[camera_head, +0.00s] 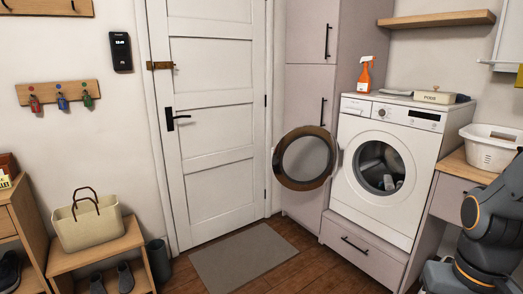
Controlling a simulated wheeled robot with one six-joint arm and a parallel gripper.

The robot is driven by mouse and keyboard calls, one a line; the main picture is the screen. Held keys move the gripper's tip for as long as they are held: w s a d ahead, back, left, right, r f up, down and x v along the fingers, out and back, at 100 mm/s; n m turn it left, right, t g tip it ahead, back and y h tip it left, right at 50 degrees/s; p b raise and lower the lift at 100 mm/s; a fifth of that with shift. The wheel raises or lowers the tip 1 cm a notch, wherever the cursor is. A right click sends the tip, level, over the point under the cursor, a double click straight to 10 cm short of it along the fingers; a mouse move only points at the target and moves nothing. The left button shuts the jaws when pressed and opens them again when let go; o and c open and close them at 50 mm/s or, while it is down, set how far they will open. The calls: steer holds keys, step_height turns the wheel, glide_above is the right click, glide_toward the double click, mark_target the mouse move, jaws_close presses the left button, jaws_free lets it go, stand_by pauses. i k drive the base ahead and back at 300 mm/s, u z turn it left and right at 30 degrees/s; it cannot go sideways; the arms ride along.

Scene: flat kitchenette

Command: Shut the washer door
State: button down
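The white washer (363,223) stands right of centre, raised on a drawer base. Its round door (307,158) is open, swung out to the left on the left side of the opening. The door has a dark brown rim and a greyish glass. The drum opening (380,168) is uncovered, with some light and bluish items inside. Part of my arm (490,225) shows at the lower right, apart from the washer door. My gripper is not in view.
An orange spray bottle (366,75) and a pods box (435,97) stand on the washer. A white basket (490,147) sits on the counter at right. A grey mat (240,258) lies before the white room door (213,110). A bench with a bag (88,228) is at left.

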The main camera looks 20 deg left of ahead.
mark_target(336, 154)
steer(key=u, duration=0.75)
steer(key=i, duration=0.85)
steer(key=u, duration=0.9)
steer(key=i, duration=1.1)
steer(key=z, duration=0.55)
steer(key=i, duration=0.85)
steer(key=z, duration=1.4)
steer(key=i, duration=0.85)
steer(key=z, duration=0.1)
